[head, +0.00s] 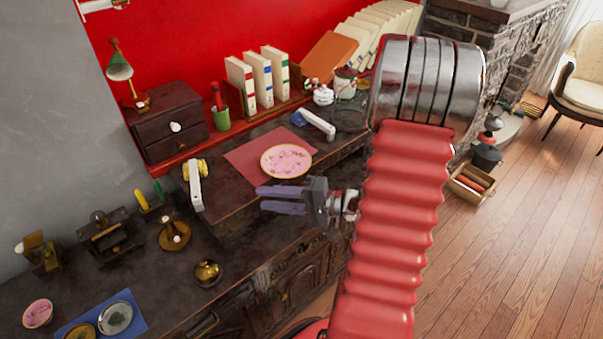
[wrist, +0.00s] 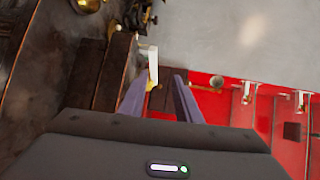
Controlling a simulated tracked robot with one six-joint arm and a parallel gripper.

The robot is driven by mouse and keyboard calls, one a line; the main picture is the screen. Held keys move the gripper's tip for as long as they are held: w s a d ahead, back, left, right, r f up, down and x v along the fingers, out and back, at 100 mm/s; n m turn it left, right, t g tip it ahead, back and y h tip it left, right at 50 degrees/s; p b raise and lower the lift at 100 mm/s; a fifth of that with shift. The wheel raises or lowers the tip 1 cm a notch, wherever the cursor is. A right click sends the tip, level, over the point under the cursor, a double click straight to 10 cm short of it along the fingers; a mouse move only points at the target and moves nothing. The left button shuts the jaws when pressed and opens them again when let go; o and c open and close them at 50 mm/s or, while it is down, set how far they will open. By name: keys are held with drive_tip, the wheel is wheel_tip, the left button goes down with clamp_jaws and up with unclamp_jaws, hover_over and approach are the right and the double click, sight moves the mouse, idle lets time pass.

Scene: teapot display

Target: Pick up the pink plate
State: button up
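The pink plate (head: 286,160) is round with a gold rim and a flower pattern. It lies flat on a red mat (head: 242,151) on the dark raised desk. My gripper (head: 262,199) is open and empty, just below the plate in the head view, its fingers pointing left. It looks apart from the plate, at a height I cannot judge. In the wrist view the two fingers of my gripper (wrist: 161,78) are spread apart with nothing held between them. I cannot see the plate in the wrist view.
Books (head: 262,80), a dark drawer box (head: 168,122) and a white pot (head: 323,95) are farther back. A brass bowl (head: 207,273) and a small pink dish (head: 37,313) sit on the lower surface.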

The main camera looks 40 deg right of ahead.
drive_tip(key=s+d+f+m+t+h, duration=0.2)
drive_tip(key=d+f+m+h, duration=0.1)
drive_tip(key=d, duration=0.5)
drive_tip(key=s+d+f+m+t+h, duration=0.1)
drive_tip(key=d+f+m+t+h, duration=0.2)
drive_tip(key=d+h, duration=0.3)
drive_tip(key=d+f, duration=0.1)
drive_tip(key=d, duration=0.2)
drive_tip(key=shift+s+f+m, duration=0.25)
drive_tip(key=shift+s+m, duration=0.1)
drive_tip(key=shift+m, duration=0.05)
drive_tip(key=shift+w+a, duration=0.2)
drive_tip(key=shift+w, duration=4.8)
clamp_jaws()
